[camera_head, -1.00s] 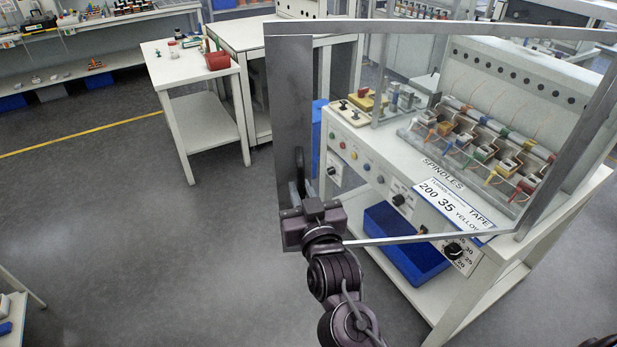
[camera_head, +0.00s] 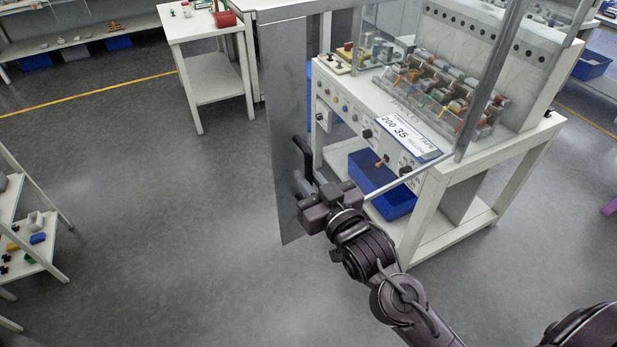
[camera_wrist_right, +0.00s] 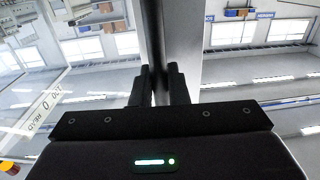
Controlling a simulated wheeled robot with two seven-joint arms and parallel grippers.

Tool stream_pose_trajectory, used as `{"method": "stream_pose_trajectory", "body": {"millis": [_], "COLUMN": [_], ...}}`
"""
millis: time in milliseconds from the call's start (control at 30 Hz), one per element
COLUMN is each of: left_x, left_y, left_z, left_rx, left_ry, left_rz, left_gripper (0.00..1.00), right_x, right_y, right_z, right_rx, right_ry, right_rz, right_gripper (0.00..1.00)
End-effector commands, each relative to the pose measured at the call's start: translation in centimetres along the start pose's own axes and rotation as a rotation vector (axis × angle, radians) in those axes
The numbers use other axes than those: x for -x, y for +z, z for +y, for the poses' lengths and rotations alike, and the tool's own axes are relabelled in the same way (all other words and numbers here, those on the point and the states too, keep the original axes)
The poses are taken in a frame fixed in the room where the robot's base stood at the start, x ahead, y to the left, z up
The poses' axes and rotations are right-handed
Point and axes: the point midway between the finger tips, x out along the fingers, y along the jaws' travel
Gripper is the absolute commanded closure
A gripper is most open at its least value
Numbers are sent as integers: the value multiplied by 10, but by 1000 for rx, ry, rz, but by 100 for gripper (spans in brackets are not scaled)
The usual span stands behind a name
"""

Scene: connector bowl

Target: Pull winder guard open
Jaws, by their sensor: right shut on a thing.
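The winder guard is a clear panel in a grey metal frame, with a wide grey plate (camera_head: 283,120) on its left edge. A black upright handle (camera_head: 303,158) is on that plate. The guard stands swung out at an angle in front of the winder (camera_head: 440,85), its far side at the grey post (camera_head: 487,85). My right gripper (camera_head: 312,190) is shut on the lower part of the handle. In the right wrist view, the two black fingers (camera_wrist_right: 160,85) close around the dark handle bar. My left gripper is not in view.
The winder's white bench (camera_head: 430,200) has a front panel with knobs, and a blue bin (camera_head: 375,185) underneath. A white side table (camera_head: 215,75) stands at the back left, and a shelf (camera_head: 35,240) at the left edge. The grey floor left of the guard is clear.

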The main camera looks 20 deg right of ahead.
Motion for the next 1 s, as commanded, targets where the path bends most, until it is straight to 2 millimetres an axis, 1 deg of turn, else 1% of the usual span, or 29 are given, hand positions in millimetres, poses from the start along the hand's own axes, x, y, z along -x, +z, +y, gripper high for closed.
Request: {"method": "stream_pose_trajectory", "body": {"millis": [33,233,533,567,667,900,1000], "left_x": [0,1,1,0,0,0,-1], "left_y": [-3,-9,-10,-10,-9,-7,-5], "left_z": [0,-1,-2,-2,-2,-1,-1], "left_rx": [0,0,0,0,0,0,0], "left_ry": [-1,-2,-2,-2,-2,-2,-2], "left_rz": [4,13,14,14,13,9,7], "left_gripper": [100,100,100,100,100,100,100], "right_x": [0,0,0,0,0,0,4], "right_y": [3,3,3,3,2,0,1], "right_z": [0,1,1,1,1,1,2], "right_rx": [0,0,1,1,1,1,1], "right_ry": [-2,-2,-2,-1,-1,0,0], "right_rz": [-7,-6,-6,-6,-5,0,0], "right_gripper": [100,100,100,82,69,68,68]}}
